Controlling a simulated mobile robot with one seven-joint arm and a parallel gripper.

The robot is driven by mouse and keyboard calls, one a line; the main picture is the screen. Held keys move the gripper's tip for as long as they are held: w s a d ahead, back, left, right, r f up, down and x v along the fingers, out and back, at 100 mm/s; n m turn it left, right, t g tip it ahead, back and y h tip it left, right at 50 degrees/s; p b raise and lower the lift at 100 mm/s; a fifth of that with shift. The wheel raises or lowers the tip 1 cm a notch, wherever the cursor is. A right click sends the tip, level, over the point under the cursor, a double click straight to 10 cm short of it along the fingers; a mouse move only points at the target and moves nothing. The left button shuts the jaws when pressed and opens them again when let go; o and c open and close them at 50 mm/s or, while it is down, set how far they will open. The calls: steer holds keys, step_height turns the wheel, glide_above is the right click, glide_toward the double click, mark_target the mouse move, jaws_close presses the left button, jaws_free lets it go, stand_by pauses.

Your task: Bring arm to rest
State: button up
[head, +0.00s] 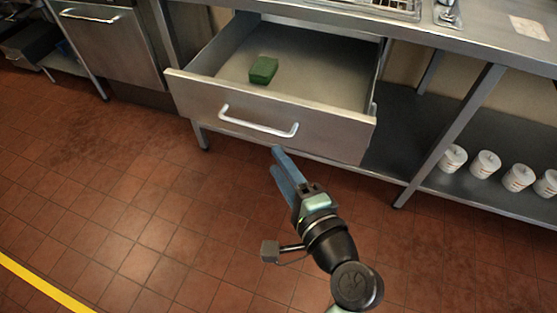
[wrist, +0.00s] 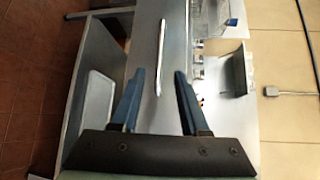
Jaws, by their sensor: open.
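My gripper (head: 275,159) is open in the head view, its blue fingers pointing up the picture toward the open drawer. The fingertips look just below and in front of the drawer front in the picture; the exact gap cannot be told. In the wrist view the two blue fingers of my gripper (wrist: 158,74) stand apart with nothing held between them. The steel drawer (head: 190,84) is pulled out under the counter and has a white bar handle (head: 258,123). A green block (head: 263,70) lies inside it, clear of my gripper.
A steel counter (head: 480,45) runs above the drawer. Several white cups (head: 486,163) stand on the lower shelf at right. A counter leg (head: 450,132) stands between drawer and cups. A closed steel cabinet (head: 115,50) is at left. The tiled floor (head: 150,215) at left is clear.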

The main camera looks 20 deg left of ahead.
stand_by(0.3)
steer(key=w+d+r+n+t+h, duration=0.2)
steer(key=r+n+t, duration=0.1)
steer(key=r, duration=0.6)
steer(key=w+d+r+n+t+h, duration=0.1)
steer(key=w+d+r+n+t, duration=0.1)
steer(key=r, duration=0.8)
steer(key=w+d+r+n+t+h, duration=0.1)
steer(key=w+r+n+t+h, duration=0.15)
steer(key=r, duration=0.65)
steer(key=s+d+r+n+t+h, duration=0.2)
steer(key=s+d+r+t+h, duration=0.15)
steer(key=s+r, duration=0.55)
steer(key=s+d+r+n+t+h, duration=0.25)
steer(key=s+r+t, duration=0.2)
steer(key=r, duration=0.75)
step_height(320, 180, up, 22)
steer(key=w+a+m+p, duration=0.1)
steer(key=p, duration=2.2)
steer(key=shift+w+p, duration=0.3)
